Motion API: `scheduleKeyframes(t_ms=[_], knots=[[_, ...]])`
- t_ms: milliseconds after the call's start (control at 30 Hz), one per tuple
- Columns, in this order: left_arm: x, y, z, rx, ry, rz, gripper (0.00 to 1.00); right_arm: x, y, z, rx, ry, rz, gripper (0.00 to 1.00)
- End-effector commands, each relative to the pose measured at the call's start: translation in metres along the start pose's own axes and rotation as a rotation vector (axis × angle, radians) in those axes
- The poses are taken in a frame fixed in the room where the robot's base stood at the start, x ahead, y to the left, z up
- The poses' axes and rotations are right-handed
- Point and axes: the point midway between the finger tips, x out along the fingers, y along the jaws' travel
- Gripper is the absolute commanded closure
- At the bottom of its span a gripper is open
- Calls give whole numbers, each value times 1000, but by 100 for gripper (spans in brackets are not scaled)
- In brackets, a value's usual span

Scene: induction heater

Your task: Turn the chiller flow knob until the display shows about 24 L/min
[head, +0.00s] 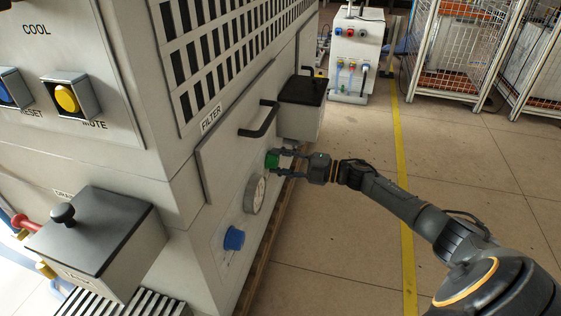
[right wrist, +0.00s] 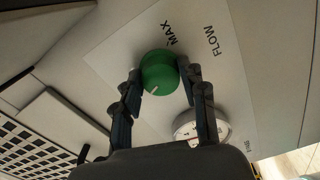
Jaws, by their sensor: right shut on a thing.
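The green flow knob (head: 272,158) is on the side panel of the grey chiller cabinet (head: 215,215). In the right wrist view the knob (right wrist: 159,72) has a white pointer line, with the words MAX and FLOW beside it. My right gripper (head: 282,162) reaches in from the right and is shut on the knob, with one finger on each side; it also shows in the right wrist view (right wrist: 158,85). The flow display is not readable in either view. My left gripper is not in view.
A black handle (head: 260,120) and a black-topped box (head: 302,92) stick out nearby. Wire cages (head: 465,50) stand at the back. The floor to the right is open.

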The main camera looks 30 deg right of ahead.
Motion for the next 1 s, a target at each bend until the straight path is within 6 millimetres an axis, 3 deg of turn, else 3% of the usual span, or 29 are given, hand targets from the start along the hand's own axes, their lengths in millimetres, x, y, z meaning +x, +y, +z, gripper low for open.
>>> scheduleKeyframes(t_ms=[300,800,833,900,1000], knots=[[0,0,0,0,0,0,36,0,-1,-1,-100,3,-1,90],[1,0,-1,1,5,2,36,0,-1,-1,-115,4,-2,90],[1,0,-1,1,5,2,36,0,-1,-1,-115,4,-2,52],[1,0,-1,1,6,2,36,0,-1,-1,-115,3,-2,38],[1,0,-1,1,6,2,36,0,-1,-1,-115,2,-1,35]])
